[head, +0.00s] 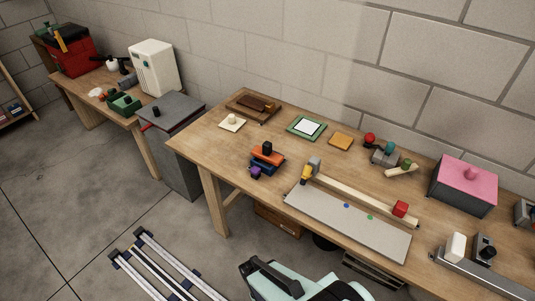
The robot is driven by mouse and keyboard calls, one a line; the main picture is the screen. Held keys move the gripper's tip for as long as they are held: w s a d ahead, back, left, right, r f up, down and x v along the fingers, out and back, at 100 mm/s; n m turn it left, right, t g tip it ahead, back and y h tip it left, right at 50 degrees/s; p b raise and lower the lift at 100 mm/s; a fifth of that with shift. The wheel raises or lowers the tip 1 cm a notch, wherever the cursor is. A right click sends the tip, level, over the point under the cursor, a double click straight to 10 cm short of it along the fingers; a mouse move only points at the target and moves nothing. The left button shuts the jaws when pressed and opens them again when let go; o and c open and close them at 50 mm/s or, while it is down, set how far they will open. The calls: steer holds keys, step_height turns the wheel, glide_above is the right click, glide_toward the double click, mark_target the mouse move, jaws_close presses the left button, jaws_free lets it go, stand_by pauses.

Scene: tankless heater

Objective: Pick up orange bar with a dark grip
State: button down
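An orange bar (267,156) with a dark, upright knob-like grip (267,148) lies near the left part of the long wooden workbench (215,160). It seems to rest on top of a blue bar (263,167), with a small purple piece (256,172) at the front. The parts below the orange bar are partly hidden. My gripper's fingers do not show. Only mint and black parts of my own body appear at the bottom edge, well apart from the bar.
A grey plate (348,222) with a wooden rail lies right of the bar. Behind are a green-framed board (306,127), a yellow-orange pad (341,141) and a cream square with knob (232,123). A pink-topped box (464,186) stands right. Bare wood surrounds the stack's left side.

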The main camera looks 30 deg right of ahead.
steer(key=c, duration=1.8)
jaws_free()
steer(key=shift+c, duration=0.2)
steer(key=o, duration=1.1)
